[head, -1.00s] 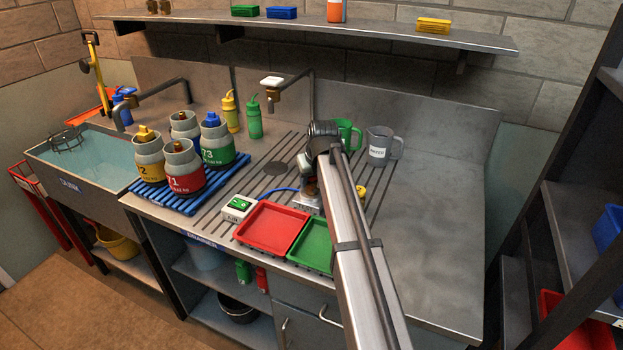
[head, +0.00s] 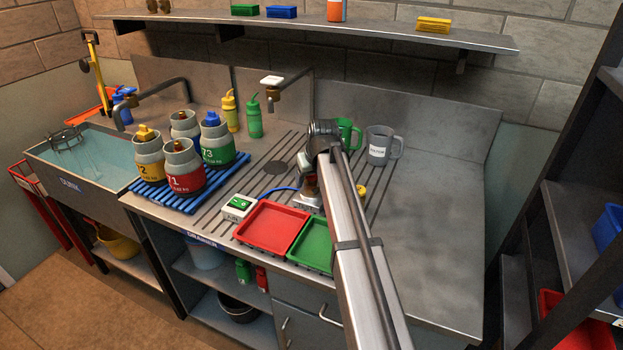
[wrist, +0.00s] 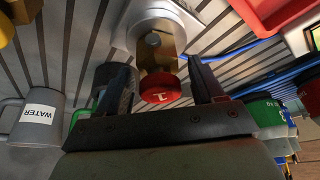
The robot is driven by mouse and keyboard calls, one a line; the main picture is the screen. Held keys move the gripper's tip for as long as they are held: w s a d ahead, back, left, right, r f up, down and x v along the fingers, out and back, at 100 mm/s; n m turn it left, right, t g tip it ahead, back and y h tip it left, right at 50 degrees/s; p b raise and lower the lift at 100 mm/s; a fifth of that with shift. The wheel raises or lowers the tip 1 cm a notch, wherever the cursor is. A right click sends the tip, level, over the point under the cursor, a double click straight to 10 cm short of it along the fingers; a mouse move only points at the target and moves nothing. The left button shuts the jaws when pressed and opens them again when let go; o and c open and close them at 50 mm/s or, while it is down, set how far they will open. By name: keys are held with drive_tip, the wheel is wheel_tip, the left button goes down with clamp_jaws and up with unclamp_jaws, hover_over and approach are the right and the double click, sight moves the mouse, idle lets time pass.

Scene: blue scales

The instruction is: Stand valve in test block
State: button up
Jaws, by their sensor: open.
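The valve (wrist: 158,62) shows in the wrist view as a brass body with a round red knob (wrist: 160,88) marked with a white character. Its far end meets a pale round fitting on the white test block (wrist: 126,30); how deep it sits I cannot tell. My gripper (wrist: 162,82) is open, with one dark finger on each side of the valve and visible room beside the knob. In the head view my arm hides most of the valve and gripper; the test block (head: 308,203) shows below my wrist.
A red tray (head: 272,228) and a green tray (head: 315,245) lie in front of the block. A control box (head: 238,207) with a blue cable is to the left. Several cylinders stand on a blue rack (head: 165,197). A grey WATER jug (wrist: 38,117) and a green mug (head: 347,133) stand behind.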

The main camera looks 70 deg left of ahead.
drive_tip(key=v, duration=1.2)
